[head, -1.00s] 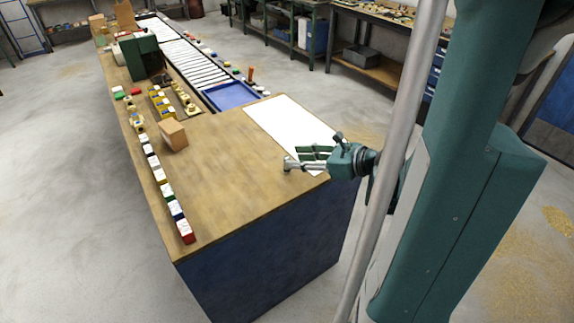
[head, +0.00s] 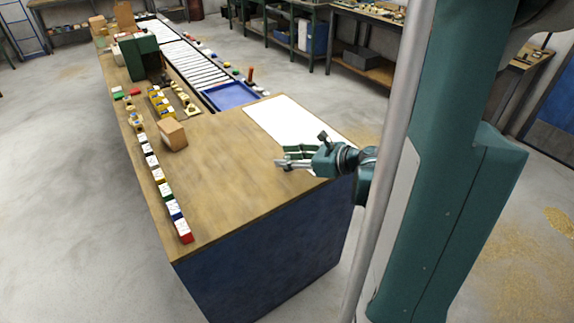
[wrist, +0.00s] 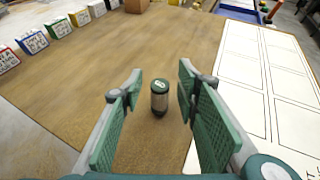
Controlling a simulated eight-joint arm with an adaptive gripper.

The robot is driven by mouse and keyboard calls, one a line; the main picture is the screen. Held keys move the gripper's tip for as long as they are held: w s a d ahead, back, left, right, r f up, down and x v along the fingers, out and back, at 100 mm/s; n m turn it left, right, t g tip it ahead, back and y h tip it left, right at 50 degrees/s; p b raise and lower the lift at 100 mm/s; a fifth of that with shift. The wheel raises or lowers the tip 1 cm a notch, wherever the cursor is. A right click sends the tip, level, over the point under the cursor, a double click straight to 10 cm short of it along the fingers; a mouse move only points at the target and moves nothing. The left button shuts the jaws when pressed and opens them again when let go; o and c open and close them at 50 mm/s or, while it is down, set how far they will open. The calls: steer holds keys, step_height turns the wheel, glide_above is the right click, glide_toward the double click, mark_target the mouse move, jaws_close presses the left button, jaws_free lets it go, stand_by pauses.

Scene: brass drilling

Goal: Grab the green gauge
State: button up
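The gauge (wrist: 159,98) is a small upright cylinder with a green top bearing a pale mark, a pale upper band and a dark body. It stands on the bare wooden bench top in the wrist view. My gripper (wrist: 160,76) is open, with one green-padded finger on each side of the gauge in that view. Gaps show on both sides, and neither finger appears to touch it. In the head view my gripper (head: 280,162) is low over the bench's near right part. I cannot make out the gauge there; the gripper probably hides it.
A white sheet with a printed grid (wrist: 265,75) lies right of the gauge. A row of small coloured blocks (head: 163,188) runs along the bench's left edge, with a cardboard box (head: 173,135) beside it. A blue tray (head: 231,96) lies farther back. Bare wood surrounds the gauge.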

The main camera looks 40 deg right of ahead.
mark_target(287, 157)
stand_by(0.4)
steer(key=c, duration=1)
steer(key=shift+r, duration=0.2)
steer(key=shift+r+p, duration=1.65)
steer(key=shift+r, duration=3.15)
